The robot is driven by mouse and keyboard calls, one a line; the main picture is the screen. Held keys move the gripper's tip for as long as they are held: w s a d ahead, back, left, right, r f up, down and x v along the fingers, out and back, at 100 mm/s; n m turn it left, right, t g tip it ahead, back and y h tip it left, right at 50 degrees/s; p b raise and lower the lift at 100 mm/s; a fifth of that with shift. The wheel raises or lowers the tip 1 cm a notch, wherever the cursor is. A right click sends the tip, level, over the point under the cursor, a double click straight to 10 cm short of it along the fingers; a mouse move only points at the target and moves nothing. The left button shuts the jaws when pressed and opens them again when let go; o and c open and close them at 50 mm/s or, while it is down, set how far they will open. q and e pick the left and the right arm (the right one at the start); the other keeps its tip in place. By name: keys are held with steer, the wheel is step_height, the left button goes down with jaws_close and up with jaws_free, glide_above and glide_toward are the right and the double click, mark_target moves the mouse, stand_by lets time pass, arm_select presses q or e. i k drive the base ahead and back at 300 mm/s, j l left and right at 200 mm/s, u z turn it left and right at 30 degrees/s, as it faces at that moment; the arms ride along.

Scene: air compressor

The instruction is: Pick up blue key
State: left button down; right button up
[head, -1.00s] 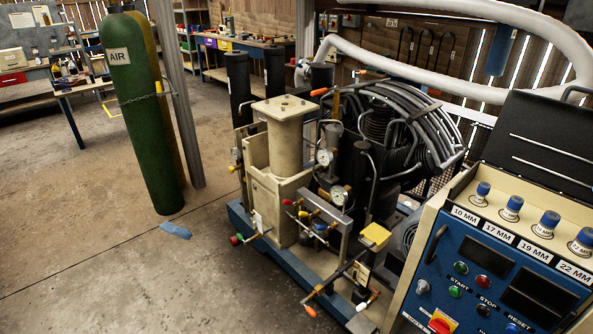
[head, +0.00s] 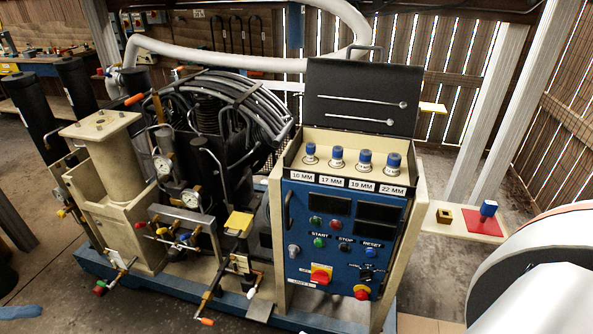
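A small blue piece (head: 488,208), which may be the blue key, stands on a red square plate (head: 470,222) on a pale shelf to the right of the control panel in the head view. It is too small to make out its exact shape. A dark blue-black knob (head: 367,273) is on the blue control panel (head: 340,235), below the RESET label. Neither of my grippers shows in the head view.
The compressor (head: 190,170) fills the left and middle. A pale tray holds several blue-topped sockets (head: 337,158) above the panel, with an open black lid (head: 362,95) behind. A brass-coloured square block (head: 444,216) sits left of the red plate. Bare floor shows below the shelf.

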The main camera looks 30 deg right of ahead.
mark_target(488, 209)
steer(key=z, duration=1.3)
